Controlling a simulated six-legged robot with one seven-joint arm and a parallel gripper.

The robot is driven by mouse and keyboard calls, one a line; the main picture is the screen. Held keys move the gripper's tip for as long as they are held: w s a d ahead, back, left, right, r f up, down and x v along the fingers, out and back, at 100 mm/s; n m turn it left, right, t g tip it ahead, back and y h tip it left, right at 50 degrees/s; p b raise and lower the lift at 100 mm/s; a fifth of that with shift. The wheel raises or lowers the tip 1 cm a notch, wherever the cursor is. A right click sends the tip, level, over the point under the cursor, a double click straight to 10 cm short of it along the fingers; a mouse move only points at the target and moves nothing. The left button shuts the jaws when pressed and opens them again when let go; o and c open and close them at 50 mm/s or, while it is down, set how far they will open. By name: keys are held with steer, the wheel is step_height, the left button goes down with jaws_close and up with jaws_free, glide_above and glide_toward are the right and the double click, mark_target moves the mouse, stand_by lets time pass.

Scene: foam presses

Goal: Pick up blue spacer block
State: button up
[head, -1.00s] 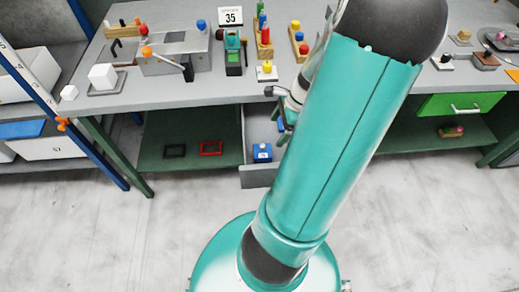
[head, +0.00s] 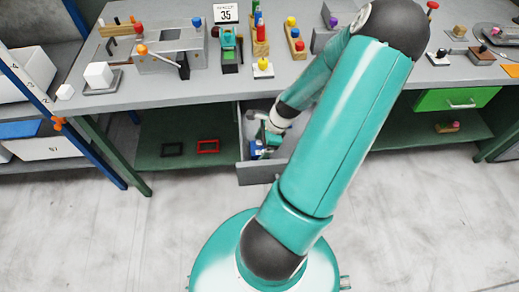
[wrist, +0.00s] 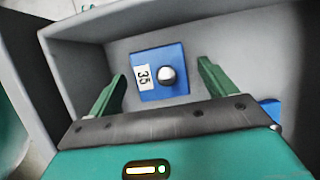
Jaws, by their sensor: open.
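The blue spacer block (wrist: 162,87) lies in a grey open drawer, with a silver ball knob on top and a white label reading 35. In the head view the block (head: 254,147) shows partly beside my gripper. My gripper (wrist: 163,68) is open, its two green fingers reaching toward the block from either side, one left and one right of it in the wrist view. The fingers do not appear to touch the block. In the head view my gripper (head: 264,146) is inside the drawer.
The drawer's grey front wall (head: 258,173) and side walls stand close around my gripper. Another blue piece (wrist: 271,108) is partly hidden at the right in the wrist view. A 35 sign (head: 227,13) stands on the workbench (head: 205,90). A red frame (head: 208,146) lies on the lower shelf.

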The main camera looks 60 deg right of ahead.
steer(key=shift+x, duration=1)
steer(key=shift+c, duration=0.2)
steer(key=c, duration=1.3)
steer(key=shift+r, duration=0.1)
